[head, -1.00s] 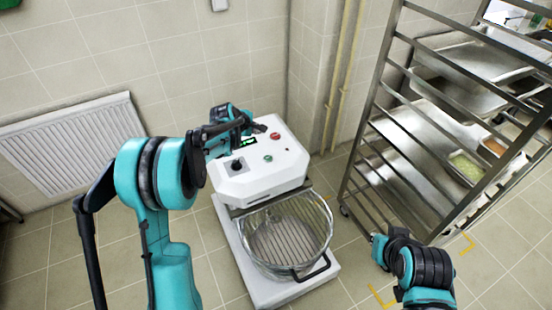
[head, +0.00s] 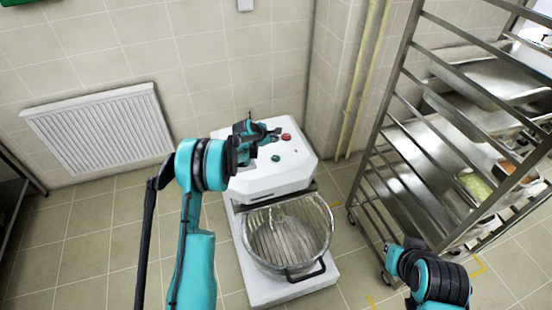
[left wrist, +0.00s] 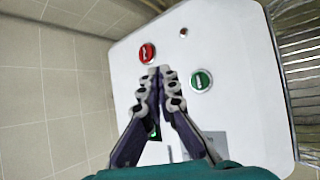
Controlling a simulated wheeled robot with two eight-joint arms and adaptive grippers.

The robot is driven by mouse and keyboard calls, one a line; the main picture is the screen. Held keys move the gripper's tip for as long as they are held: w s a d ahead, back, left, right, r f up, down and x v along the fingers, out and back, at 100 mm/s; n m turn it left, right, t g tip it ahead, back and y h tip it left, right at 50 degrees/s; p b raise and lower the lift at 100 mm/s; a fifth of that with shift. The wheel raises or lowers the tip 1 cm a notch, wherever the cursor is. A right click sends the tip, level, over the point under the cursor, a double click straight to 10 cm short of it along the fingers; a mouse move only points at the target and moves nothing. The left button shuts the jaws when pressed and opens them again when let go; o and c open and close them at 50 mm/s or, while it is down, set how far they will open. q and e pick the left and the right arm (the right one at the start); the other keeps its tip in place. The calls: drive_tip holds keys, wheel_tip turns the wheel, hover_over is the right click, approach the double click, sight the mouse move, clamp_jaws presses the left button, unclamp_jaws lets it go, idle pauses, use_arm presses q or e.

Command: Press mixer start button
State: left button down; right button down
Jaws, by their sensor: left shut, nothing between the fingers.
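The white mixer (head: 300,169) stands on the floor with a guarded bowl in front. On its top panel are a green button (head: 275,158) and a red button (head: 286,137). In the left wrist view the green button (left wrist: 201,79) lies just right of my left fingertips, and the red button (left wrist: 147,53) lies just above and left of them. My left gripper (head: 274,133) is shut and empty over the panel; its tips (left wrist: 159,70) appear between the two buttons, and I cannot tell whether they touch the panel.
The wire-guarded bowl (head: 323,222) is at the mixer's front. A metal rack (head: 375,130) with trays stands to the right. A white radiator (head: 100,130) is on the left wall. Tiled floor is clear at left.

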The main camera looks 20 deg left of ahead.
sight(275, 159)
use_arm(q)
wheel_tip(275, 159, down, 8)
drive_tip(key=b, duration=0.4)
drive_tip(key=shift+f+b, duration=0.35)
drive_tip(key=shift+f, duration=0.05)
idle(1.1)
drive_tip(key=shift+f+b, duration=0.4)
drive_tip(key=shift+b, duration=0.05)
